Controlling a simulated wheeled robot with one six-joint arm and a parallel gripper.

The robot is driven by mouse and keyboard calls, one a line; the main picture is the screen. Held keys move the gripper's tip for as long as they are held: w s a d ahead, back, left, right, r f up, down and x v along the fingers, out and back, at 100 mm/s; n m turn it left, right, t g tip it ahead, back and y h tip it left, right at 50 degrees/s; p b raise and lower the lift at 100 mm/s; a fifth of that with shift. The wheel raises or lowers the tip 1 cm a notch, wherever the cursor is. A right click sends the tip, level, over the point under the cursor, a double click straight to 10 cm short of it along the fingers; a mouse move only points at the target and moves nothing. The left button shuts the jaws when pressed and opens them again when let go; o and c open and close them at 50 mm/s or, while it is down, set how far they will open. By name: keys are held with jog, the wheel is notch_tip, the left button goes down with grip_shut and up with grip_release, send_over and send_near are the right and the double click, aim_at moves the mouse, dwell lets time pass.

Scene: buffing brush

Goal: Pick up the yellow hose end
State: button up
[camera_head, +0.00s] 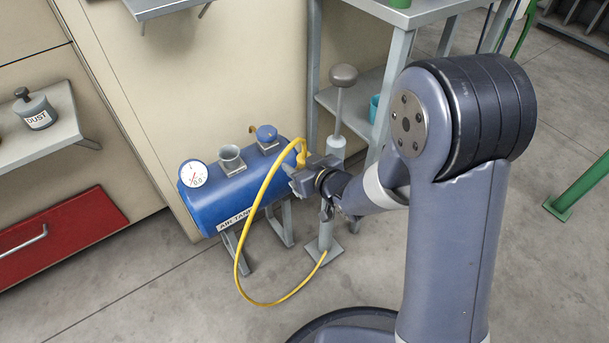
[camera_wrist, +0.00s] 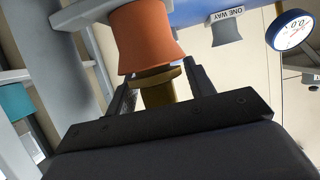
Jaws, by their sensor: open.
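The yellow hose (camera_head: 243,235) runs from the foot of a grey hand pump in a loop up to its yellow end (camera_head: 302,153), beside the right end of the blue air tank (camera_head: 232,195). My gripper (camera_head: 301,172) is at that hose end and partly covers the area. In the wrist view, a dark yellow-brown flanged piece (camera_wrist: 158,88), which looks like the hose end in shade, lies between the open fingers of my gripper (camera_wrist: 160,78). Whether either finger touches it I cannot tell. An orange flared piece (camera_wrist: 147,38) is just beyond it.
The tank carries a dial gauge (camera_head: 193,174) and a blue cap (camera_head: 266,133). The hand pump (camera_head: 325,215) stands close right of the tank, by a grey shelf table (camera_head: 408,15). A red drawer (camera_head: 60,235) is at left.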

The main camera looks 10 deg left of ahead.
jog(key=shift+c, duration=0.3)
jog(key=shift+f, duration=0.1)
jog(key=c, duration=1)
